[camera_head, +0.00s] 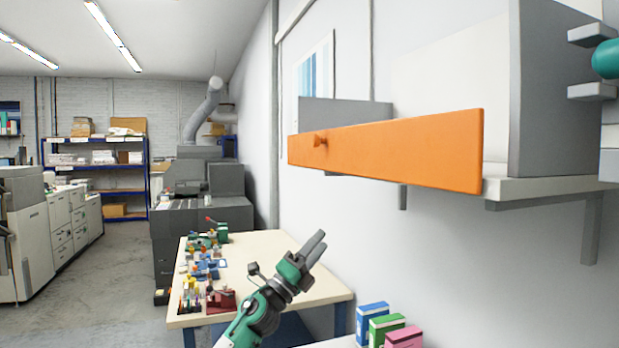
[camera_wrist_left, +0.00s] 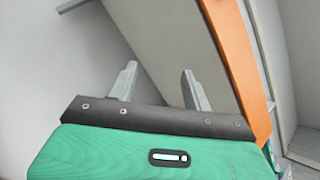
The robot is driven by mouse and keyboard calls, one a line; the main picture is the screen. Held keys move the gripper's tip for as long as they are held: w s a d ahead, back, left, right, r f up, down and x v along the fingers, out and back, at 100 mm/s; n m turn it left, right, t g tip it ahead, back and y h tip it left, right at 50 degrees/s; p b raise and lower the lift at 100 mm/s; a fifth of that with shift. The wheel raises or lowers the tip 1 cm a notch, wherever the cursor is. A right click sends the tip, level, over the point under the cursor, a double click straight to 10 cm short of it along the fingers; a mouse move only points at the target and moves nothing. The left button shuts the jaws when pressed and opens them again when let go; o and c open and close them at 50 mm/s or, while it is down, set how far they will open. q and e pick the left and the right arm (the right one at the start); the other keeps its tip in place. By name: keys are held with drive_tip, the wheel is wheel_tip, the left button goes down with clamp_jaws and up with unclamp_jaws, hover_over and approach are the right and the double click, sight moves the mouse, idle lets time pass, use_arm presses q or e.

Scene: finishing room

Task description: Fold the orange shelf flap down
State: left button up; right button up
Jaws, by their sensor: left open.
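The orange shelf flap (camera_head: 400,150) stands upright along the front of the wall shelf (camera_head: 545,187), with a small orange knob (camera_head: 320,138) near its left end. My left gripper (camera_head: 320,242) is below the flap and apart from it, above the table's right side, its fingers pointing up and to the right. In the left wrist view the gripper (camera_wrist_left: 158,88) is open, with nothing between its fingers. The flap also shows there as an orange strip (camera_wrist_left: 236,60) to the right of the fingers.
A cream worktable (camera_head: 265,255) holds small coloured tools and parts on its left. Blue, green and pink boxes (camera_head: 388,328) stand low in front. A grey panel (camera_head: 555,95) stands on the shelf, with brackets (camera_head: 592,230) below. The space before the flap looks clear.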

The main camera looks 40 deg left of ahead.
use_arm(q)
drive_tip(key=s+a+r+m+g+h, duration=0.1)
drive_tip(key=a+r+m+g+h, duration=0.15)
drive_tip(key=r+m, duration=0.3)
drive_tip(key=s+a+r+m+g+h, duration=0.1)
drive_tip(key=s+a+r+m+h, duration=0.1)
drive_tip(key=r+m+h, duration=0.3)
drive_tip(key=m+g+y, duration=0.2)
drive_tip(key=m, duration=0.3)
approach(312, 141)
drive_tip(key=shift+n+t, duration=0.25)
drive_tip(key=p+x, duration=0.7)
drive_tip(key=x, duration=0.1)
drive_tip(key=shift+d, duration=0.2)
drive_tip(key=shift+w+d, duration=0.25)
drive_tip(key=shift+w, duration=0.2)
drive_tip(key=shift+c, duration=0.9)
clamp_jaws()
